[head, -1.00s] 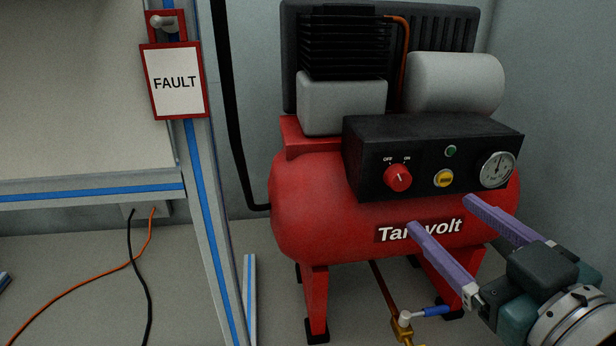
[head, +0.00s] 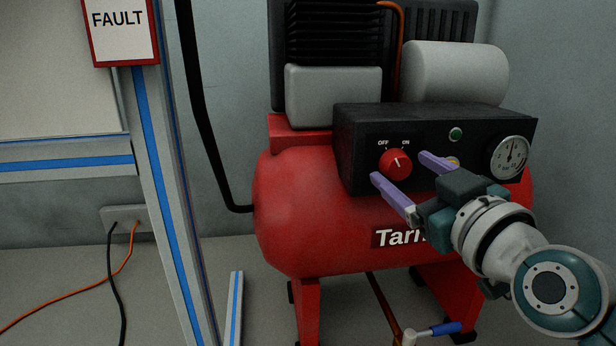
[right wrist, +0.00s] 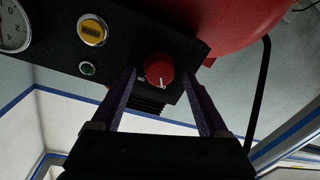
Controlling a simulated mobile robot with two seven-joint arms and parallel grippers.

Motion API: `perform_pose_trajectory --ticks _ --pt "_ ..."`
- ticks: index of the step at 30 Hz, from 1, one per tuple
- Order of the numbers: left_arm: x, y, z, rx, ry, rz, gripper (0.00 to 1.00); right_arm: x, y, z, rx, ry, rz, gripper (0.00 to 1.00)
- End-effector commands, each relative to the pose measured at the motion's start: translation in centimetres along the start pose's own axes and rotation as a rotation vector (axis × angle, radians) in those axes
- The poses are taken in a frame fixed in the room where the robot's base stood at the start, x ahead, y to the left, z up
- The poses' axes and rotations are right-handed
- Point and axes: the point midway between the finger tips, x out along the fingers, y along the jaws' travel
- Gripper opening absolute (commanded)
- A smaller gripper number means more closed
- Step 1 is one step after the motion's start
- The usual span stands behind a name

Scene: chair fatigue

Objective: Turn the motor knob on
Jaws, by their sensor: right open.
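The motor knob (head: 396,164) is a round red dial with a white mark, on the black control panel (head: 360,150) of the red compressor. OFF and ON are printed above it; the mark leans toward OFF. My right gripper (head: 399,169) has its two purple fingers spread, one tip lower left of the knob and one to its right. In the right wrist view the knob (right wrist: 159,68) shows between the open fingers (right wrist: 160,76), with nothing held. Whether the fingers touch it cannot be told. My left gripper is out of view.
A green button (head: 455,134) and a pressure gauge (head: 510,157) sit right of the knob. A yellow button (right wrist: 92,31) is partly hidden by my gripper in the head view. The red tank (head: 300,215) bulges below the panel. A framed bench with a FAULT sign (head: 118,22) stands left.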

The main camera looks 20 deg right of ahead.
Motion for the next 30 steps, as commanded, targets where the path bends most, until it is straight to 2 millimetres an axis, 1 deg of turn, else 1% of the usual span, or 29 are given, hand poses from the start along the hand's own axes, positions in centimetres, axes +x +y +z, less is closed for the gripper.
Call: perform_pose_trajectory --ticks 8,27,29,30 --pt "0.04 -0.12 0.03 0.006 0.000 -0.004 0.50 0.16 0.03 -0.05 0.000 0.000 0.000 0.78" --pt "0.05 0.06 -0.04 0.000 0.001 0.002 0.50 0.13 0.03 -0.03 0.000 0.000 0.000 0.06" --pt "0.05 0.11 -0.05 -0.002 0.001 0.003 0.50 0.13 0.03 -0.03 0.000 0.000 0.000 0.00" --pt "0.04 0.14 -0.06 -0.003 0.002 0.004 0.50 0.13 0.03 -0.03 0.000 0.000 0.000 0.00"
